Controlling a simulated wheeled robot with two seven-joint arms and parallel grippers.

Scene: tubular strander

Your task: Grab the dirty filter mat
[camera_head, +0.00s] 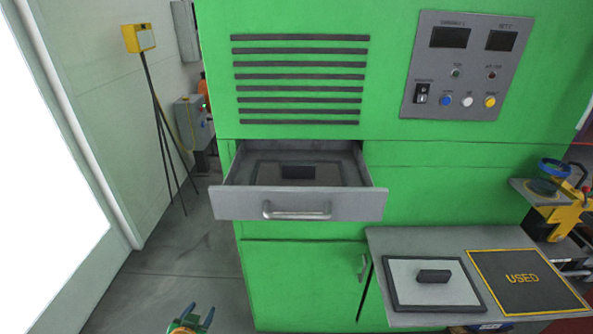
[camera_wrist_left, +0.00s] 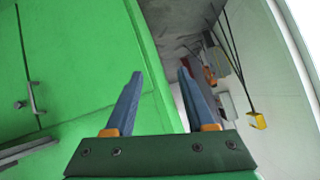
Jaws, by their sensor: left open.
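A dark grey filter mat (camera_head: 325,174) with a black block handle (camera_head: 298,172) lies in the open drawer (camera_head: 350,206) of the green machine. Its front part is partly hidden by the drawer front. A second, lighter mat (camera_head: 405,270) with a black frame and black handle lies on the grey side table (camera_head: 400,240). My left gripper (camera_head: 199,313) is open and empty, low in front of the machine and well below and left of the drawer. Its two blue fingers stand apart in the left wrist view (camera_wrist_left: 160,75). My right gripper is not seen.
A black square marked USED (camera_head: 525,281) with a yellow border lies right of the lighter mat. The drawer front, with its bar handle (camera_head: 296,213), juts out from the machine. A yellow box on a tripod (camera_head: 139,38) stands back left. The floor at left is clear.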

